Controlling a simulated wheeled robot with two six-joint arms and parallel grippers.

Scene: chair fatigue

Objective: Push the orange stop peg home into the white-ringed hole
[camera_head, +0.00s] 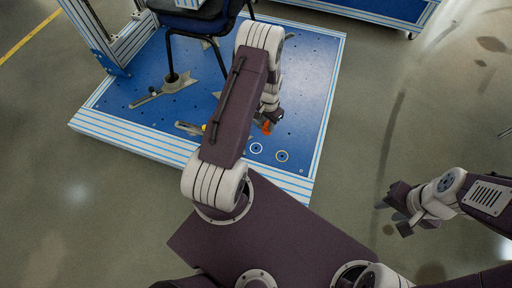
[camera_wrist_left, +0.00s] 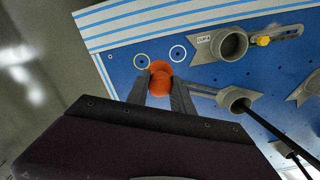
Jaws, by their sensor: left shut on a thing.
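The orange stop peg (camera_wrist_left: 160,78) is between the two fingers of my left gripper (camera_wrist_left: 162,82), which is shut on it. In the head view the peg (camera_head: 267,127) shows as a small orange patch at my left gripper (camera_head: 270,122). The white-ringed hole (camera_wrist_left: 178,53) lies just beyond the peg, up and to the right in the wrist view. In the head view the white-ringed hole (camera_head: 255,148) is below the gripper. The peg appears apart from the ring; its lower end is hidden. My right gripper (camera_head: 394,217) is open and empty, over the floor.
A yellow-ringed hole (camera_wrist_left: 141,61) is beside the white one. The blue plate (camera_head: 312,95) has striped edges. Grey foot clamps (camera_wrist_left: 230,43) and a chair leg in a socket (camera_wrist_left: 237,100) stand close by. The blue chair (camera_head: 195,22) is at the back. Open floor lies to the right.

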